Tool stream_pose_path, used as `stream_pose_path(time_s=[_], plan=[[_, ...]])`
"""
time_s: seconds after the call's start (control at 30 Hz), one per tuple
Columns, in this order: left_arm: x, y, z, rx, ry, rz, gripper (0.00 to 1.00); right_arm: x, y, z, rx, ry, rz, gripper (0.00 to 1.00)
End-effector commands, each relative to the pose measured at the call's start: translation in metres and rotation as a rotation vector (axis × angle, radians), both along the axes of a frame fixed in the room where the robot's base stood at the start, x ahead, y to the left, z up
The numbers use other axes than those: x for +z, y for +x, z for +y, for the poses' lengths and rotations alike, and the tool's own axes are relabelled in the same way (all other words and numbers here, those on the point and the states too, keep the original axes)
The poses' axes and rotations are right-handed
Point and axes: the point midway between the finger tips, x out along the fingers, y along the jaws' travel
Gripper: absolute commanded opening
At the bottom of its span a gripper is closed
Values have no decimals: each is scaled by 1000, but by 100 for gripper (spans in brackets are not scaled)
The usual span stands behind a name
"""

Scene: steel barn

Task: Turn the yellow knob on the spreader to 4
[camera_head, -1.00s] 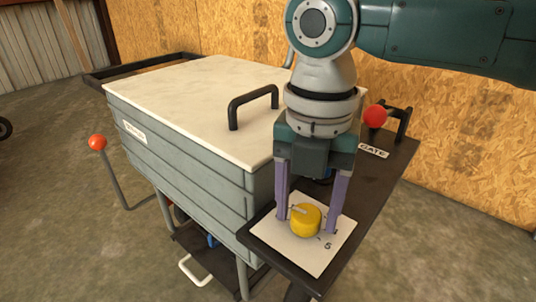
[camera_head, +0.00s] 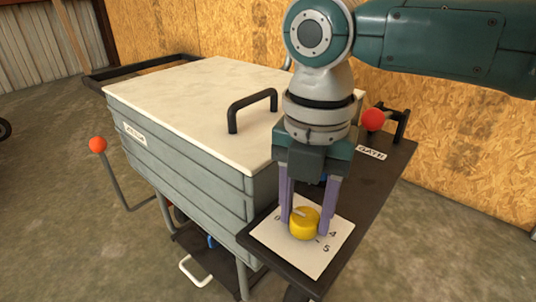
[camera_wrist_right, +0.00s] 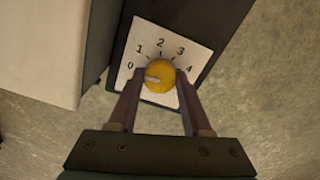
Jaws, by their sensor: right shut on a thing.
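The yellow knob (camera_head: 304,225) sits on a white dial plate (camera_head: 270,238) on the spreader's dark side shelf. In the right wrist view the knob (camera_wrist_right: 163,75) carries a pale pointer mark directed left, close to the 0. The dial plate (camera_wrist_right: 150,35) shows 0, 1, 2, 3 and 4 there; 5 shows in the head view. My right gripper (camera_head: 305,222) points down with its purple fingers shut on the knob's two sides. The fingers also show in the right wrist view (camera_wrist_right: 160,80). My left gripper is in neither view.
The grey hopper (camera_head: 185,150) with a cream lid (camera_head: 180,95) and black handle (camera_head: 250,105) stands left of the shelf (camera_head: 385,185). A red-balled lever (camera_head: 372,120) by a GATE label stands behind my gripper.

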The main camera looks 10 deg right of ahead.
Motion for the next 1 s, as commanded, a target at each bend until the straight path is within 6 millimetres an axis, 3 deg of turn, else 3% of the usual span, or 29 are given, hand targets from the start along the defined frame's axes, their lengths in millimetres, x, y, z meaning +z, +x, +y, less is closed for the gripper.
stream_pose_path(time_s=[0.4,1.0], plan=[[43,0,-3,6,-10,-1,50,5,-1,0,-335,0,5,0],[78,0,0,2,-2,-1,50,2,-1,1,-905,0,3,0]])
